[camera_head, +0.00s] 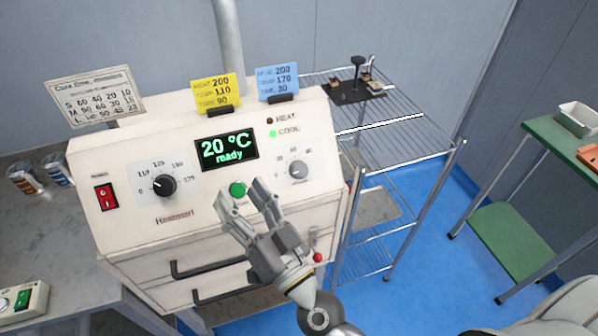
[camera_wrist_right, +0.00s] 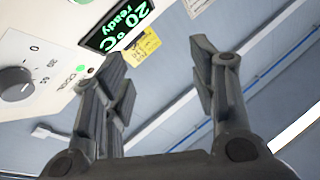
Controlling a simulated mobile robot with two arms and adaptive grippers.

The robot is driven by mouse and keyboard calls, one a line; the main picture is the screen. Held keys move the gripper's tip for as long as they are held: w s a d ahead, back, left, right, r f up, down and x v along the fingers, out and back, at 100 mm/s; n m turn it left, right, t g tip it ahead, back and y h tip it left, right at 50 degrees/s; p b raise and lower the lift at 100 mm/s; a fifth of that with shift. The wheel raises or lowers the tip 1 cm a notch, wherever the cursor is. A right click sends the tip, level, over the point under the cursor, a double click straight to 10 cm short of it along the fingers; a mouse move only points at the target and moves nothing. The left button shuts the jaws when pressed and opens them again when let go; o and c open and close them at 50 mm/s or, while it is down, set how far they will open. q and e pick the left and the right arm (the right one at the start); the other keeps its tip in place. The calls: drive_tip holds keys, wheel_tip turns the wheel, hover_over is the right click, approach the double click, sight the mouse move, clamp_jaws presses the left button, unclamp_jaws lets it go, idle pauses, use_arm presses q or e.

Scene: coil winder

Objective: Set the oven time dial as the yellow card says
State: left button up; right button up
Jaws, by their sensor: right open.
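The oven's grey time dial (camera_head: 298,170) is at the right of the front panel. It also shows at the left edge of the right wrist view (camera_wrist_right: 15,83), with a scale starting at 0; its exact setting is too small to read. The yellow card (camera_head: 215,92) stands on top of the oven and seems to read 200, temp 110, time 90. It also shows in the wrist view (camera_wrist_right: 138,48). My right gripper (camera_head: 244,202) is open and empty in front of the panel, left of and below the time dial, near the green button (camera_head: 237,188). My left gripper is out of view.
A black temperature dial (camera_head: 163,185) and red switch (camera_head: 105,197) are on the panel's left. The display (camera_head: 229,150) reads 20 °C ready. A blue card (camera_head: 277,81) stands beside the yellow one. Dark handles (camera_head: 208,268) project below. A wire rack (camera_head: 400,150) stands right.

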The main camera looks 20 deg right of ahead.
sight(300, 173)
drive_tip(key=d+r+m+h, duration=0.5)
drive_tip(key=d+m+h, duration=0.2)
drive_tip(key=m+h, duration=0.3)
wheel_tip(300, 173, down, 7)
drive_tip(key=s+d+m+g+h+p, duration=0.1)
drive_tip(key=s+d+m+g+h, duration=0.15)
drive_tip(key=g, duration=0.35)
drive_tip(key=shift+m, duration=0.25)
drive_tip(key=x, duration=0.3)
drive_tip(key=p+x, duration=0.1)
drive_tip(key=x, duration=0.3)
drive_tip(key=a+x, duration=0.1)
drive_tip(key=x, duration=0.2)
drive_tip(key=shift+w+f+p, duration=0.3)
drive_tip(key=shift+w+f, duration=0.05)
drive_tip(key=shift+f, duration=0.1)
drive_tip(key=shift+c, duration=0.4)
